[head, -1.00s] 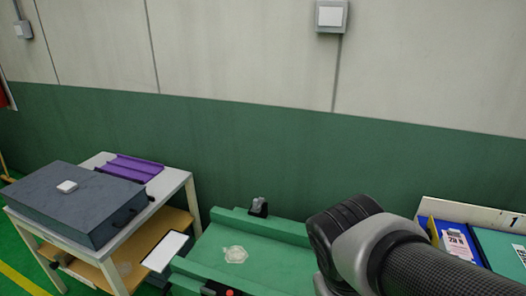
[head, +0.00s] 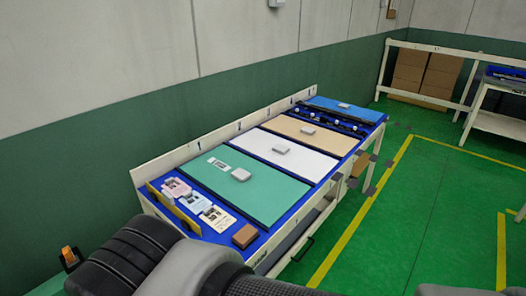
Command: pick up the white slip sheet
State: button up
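The white slip sheet (head: 302,163) lies flat on a long blue-topped table, between a green sheet (head: 255,196) and a tan sheet (head: 325,140). A small pale block (head: 281,149) rests on the white sheet. Similar blocks rest on the green sheet (head: 241,174) and the tan sheet (head: 308,130). Part of my arm shows at the lower left, in front of the table's near end. My gripper is not in view.
The table's blue top (head: 243,224) holds several cards (head: 176,187) and a brown block (head: 245,236) at its near end. Dark roller-like parts (head: 337,122) and a light-blue sheet (head: 343,107) lie at the far end. Green floor (head: 440,190) is open on the right.

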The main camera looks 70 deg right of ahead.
aim_at(313, 166)
jog(key=z, duration=2.4)
jog(key=i+l+u, duration=0.2)
jog(key=u, duration=0.15)
jog(key=i+l+u, duration=0.2)
jog(key=u, duration=0.2)
jog(key=i+l+u, duration=0.15)
jog(key=l+u, duration=0.2)
jog(key=i+l, duration=0.15)
jog(key=l, duration=0.25)
jog(key=i+l+u, duration=0.1)
jog(key=l, duration=0.25)
jog(key=i+l, duration=0.2)
jog(key=l, duration=0.2)
jog(key=i+l, duration=0.1)
jog(key=l, duration=0.25)
jog(key=i+l+u, duration=0.1)
jog(key=l, duration=0.3)
jog(key=i+l, duration=0.2)
jog(key=l, duration=0.2)
jog(key=i+l+u, duration=0.1)
jog(key=l, duration=0.3)
jog(key=i+l, duration=0.1)
jog(key=l, duration=0.3)
